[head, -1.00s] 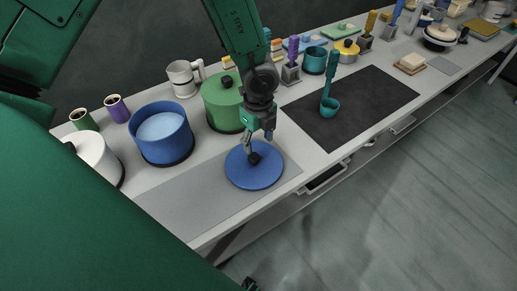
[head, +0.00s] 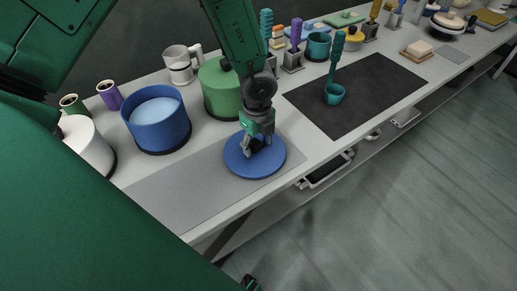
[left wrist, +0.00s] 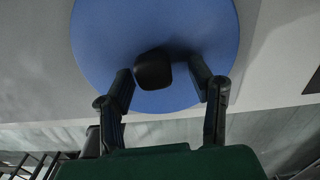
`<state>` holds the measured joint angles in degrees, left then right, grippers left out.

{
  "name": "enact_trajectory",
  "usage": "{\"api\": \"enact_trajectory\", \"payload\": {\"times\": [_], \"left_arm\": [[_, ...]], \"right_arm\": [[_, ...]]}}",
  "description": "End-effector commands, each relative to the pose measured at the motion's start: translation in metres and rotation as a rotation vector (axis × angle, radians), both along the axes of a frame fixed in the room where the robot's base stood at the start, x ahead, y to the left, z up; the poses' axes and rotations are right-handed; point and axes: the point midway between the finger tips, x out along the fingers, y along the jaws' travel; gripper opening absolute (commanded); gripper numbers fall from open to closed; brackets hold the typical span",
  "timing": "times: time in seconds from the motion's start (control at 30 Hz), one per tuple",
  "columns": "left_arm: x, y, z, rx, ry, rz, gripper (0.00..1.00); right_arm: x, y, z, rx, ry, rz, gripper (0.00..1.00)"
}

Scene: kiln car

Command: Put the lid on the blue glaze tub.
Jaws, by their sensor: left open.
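The blue lid (head: 268,163) lies flat on the grey mat near the front edge of the table. Its dark knob (left wrist: 153,69) shows in the left wrist view, where the lid (left wrist: 110,35) fills the upper middle. My left gripper (head: 252,151) is over the lid. Its open fingers (left wrist: 165,85) are on either side of the knob; I cannot tell whether they touch it. The blue glaze tub (head: 158,128) stands to the left, uncovered, with pale blue glaze (head: 157,110) inside.
A green tub (head: 218,92) stands behind the left gripper, right of the blue tub. A white tub (head: 88,145) is at the left. A white mug (head: 178,66) and small cups stand behind.

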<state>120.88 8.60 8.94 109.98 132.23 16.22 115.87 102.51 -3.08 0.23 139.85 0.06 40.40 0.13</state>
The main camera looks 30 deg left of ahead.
Motion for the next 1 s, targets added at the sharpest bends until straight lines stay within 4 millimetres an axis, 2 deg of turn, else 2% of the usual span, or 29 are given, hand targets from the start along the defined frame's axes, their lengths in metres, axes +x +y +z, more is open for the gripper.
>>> {"api": "enact_trajectory", "payload": {"times": [0.8, 0.93, 1.0], "left_arm": [[0.0014, -0.0011, -0.0001, 0.003, 0.001, 0.002, 0.48], [0.0015, 0.0008, -0.0007, -0.001, 0.001, 0.002, 0.03], [0.0015, 0.0011, -0.0008, 0.000, 0.001, 0.002, 0.00]], "right_arm": [[0.0001, 0.0002, 0.0009, 0.000, 0.000, 0.001, 0.40], [0.0001, 0.0003, 0.0009, 0.000, 0.000, 0.001, 0.40], [0.0000, 0.0004, 0.0008, 0.001, 0.000, 0.001, 0.40]]}}
